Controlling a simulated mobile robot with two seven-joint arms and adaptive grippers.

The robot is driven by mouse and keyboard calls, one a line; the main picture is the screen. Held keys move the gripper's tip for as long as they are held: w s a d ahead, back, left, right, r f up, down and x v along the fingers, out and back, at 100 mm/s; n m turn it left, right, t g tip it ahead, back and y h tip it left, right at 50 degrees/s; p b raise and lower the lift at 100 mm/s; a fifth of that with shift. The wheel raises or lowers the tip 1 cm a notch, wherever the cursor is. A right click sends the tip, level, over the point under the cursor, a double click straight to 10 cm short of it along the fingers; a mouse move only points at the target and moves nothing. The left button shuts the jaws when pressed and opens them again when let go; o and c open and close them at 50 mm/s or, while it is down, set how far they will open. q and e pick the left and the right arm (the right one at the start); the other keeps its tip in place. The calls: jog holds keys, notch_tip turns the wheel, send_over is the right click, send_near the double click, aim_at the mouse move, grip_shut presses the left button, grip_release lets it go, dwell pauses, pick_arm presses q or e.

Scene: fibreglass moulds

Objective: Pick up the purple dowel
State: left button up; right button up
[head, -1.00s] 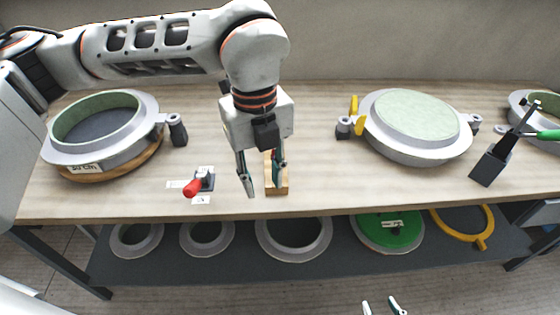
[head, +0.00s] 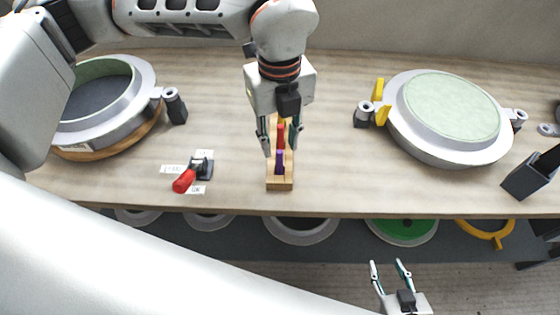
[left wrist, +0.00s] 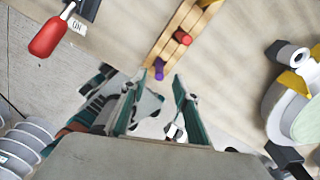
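The purple dowel (head: 279,163) stands upright in the near end of a narrow wooden block (head: 280,185) on the bench. A red dowel (head: 281,133) stands behind it in the same block. My left gripper (head: 280,152) is open above the block, with one finger on each side of the dowels in the head view. In the left wrist view, the purple dowel (left wrist: 159,70) shows just beyond the gap between the open fingertips (left wrist: 156,80), with nothing held. My right gripper (head: 390,267) is open and empty, low in front of the bench.
A red-handled switch (head: 186,178) with small labels lies left of the block. Round moulds stand at left (head: 147,112) and right (head: 490,150). A dark holder (head: 527,178) is at far right. Bench around the block is clear. More moulds lie on the lower shelf.

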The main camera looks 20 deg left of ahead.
aim_at(279, 151)
pick_arm(q)
jog(key=shift+s+f, duration=0.1)
jog(key=shift+f, duration=1.75)
grip_shut()
jog(key=shift+r, duration=0.1)
